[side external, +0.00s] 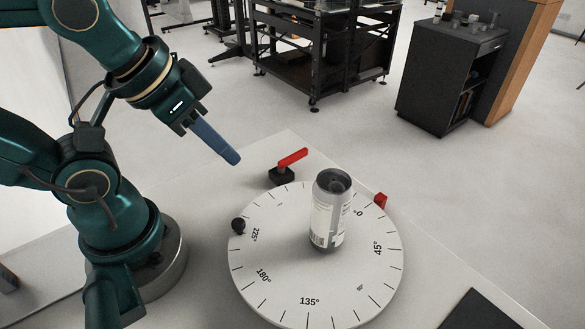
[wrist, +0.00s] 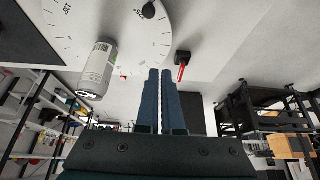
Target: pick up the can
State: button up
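A grey and white can (side external: 329,215) stands upright on the white round turntable (side external: 270,275), right of its middle toward the back. In the wrist view the can (wrist: 97,70) shows to the left of my fingers, with the turntable (wrist: 115,25) at the top. My gripper (side external: 234,159) is above and to the left of the can, apart from it, and tilted down to the right. In the wrist view the two blue fingers of my gripper (wrist: 160,73) lie side by side with only a thin slit between them, and nothing is held.
A red lever on a black base (side external: 290,160) stands behind the turntable, near my fingers. A black knob (side external: 238,226) and a red block (side external: 380,201) sit at the turntable's rim. A dark flat panel (side external: 485,310) lies at the lower right.

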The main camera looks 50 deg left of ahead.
jog(key=o, duration=1.4)
jog(key=shift+c, duration=0.2)
jog(key=shift+r, duration=0.1)
notch_tip(320, 180, up, 6)
jog(key=n+g, duration=0.3)
jog(key=g, duration=0.2)
send_over(329, 217)
jog(key=w+a, duration=0.1)
jog(key=a, duration=0.3)
jog(key=shift+w, duration=0.15)
jog(key=shift+w+d, duration=0.1)
jog(key=shift+d, duration=0.25)
jog(key=shift+w+d+f+g, duration=0.15)
jog(key=shift+d+f, duration=0.2)
jog(key=shift+d, duration=0.1)
jog(key=shift+w+d+f+g, duration=0.1)
jog(key=shift+d+f+g, duration=0.05)
jog(key=shift+d+f, duration=0.25)
notch_tip(329, 217, down, 14)
jog(key=shift+r, duration=0.1)
